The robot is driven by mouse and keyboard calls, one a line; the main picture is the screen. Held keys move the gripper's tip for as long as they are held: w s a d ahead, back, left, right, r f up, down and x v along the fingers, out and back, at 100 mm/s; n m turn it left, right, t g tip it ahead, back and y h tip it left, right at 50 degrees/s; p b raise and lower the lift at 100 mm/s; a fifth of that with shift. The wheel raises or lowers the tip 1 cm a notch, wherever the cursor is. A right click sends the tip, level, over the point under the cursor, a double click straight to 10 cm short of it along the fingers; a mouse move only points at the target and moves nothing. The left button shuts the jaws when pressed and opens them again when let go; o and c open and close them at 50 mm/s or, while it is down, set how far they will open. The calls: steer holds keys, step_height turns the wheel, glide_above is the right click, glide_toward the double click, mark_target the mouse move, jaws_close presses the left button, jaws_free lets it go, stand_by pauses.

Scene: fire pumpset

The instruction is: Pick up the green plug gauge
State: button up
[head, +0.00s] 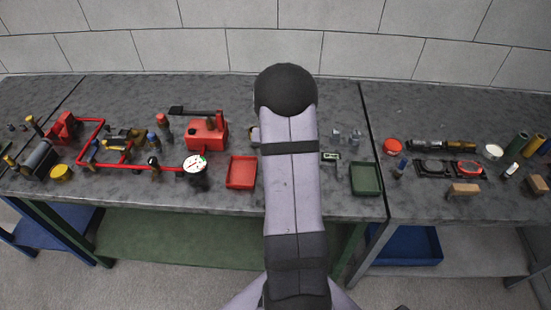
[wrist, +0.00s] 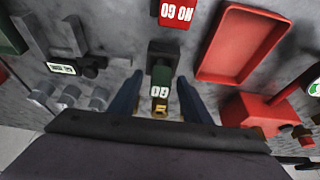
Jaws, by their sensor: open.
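The green plug gauge (wrist: 161,75) is in the middle of the wrist view. It has a dark block-like end, a green body with an upside-down "GO" label, and a brass-coloured part nearest the wrist. My gripper (wrist: 160,78) is open, with one blue finger on each side of the gauge and visible gaps between. Whether the fingertips are level with its body is hard to tell. In the head view my arm hides the gripper and the gauge.
A red "NO GO" piece (wrist: 177,12) lies just beyond the gauge. A red tray (head: 241,172) and red box (head: 207,134) stand left of my arm. A green tray (head: 366,178) and several small grey metal parts (wrist: 70,97) are on the other side.

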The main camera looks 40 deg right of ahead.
jaws_close()
steer(key=shift+r, duration=0.1)
step_height(320, 180, up, 10)
steer(key=b, duration=0.2)
steer(key=shift+b, duration=0.3)
steer(key=shift+w+d, duration=0.25)
steer(key=shift+w, duration=0.05)
steer(key=w+d+f+p, duration=0.1)
steer(key=w+d+p, duration=0.6)
steer(key=w, duration=0.3)
steer(key=shift+w+d+f, duration=0.15)
steer(key=shift+w+d, duration=0.1)
steer(key=shift+d, duration=0.45)
